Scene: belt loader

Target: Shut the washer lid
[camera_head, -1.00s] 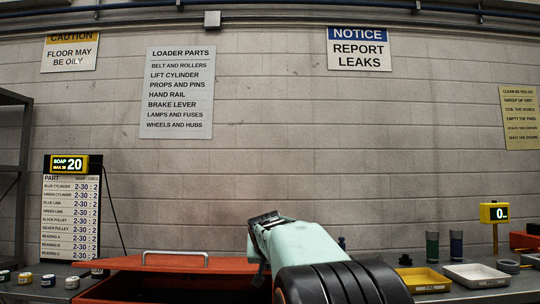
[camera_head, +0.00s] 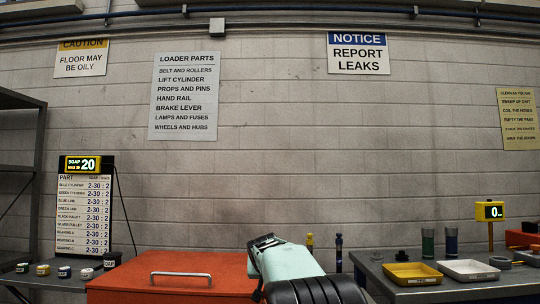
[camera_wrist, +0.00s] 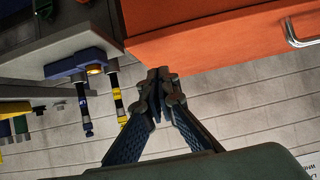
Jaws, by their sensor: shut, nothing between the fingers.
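The washer lid (camera_head: 215,266) is an orange-red panel with a metal bar handle (camera_head: 180,275). In the head view it lies about level at the bottom left of centre, with no dark opening visible below it. Its lower front runs out of the frame, so I cannot tell if it is fully seated. In the wrist view an orange surface (camera_wrist: 215,25) with the handle (camera_wrist: 297,32) fills the upper right. My arm hides the lid's right end in the head view.
A yellow tray (camera_head: 412,265) and a white tray (camera_head: 467,262) stand on the grey bench to the right. Blue and yellow upright cylinders (camera_head: 339,252) stand close right of my arm. A soap board (camera_head: 84,215) and small jars stand at left.

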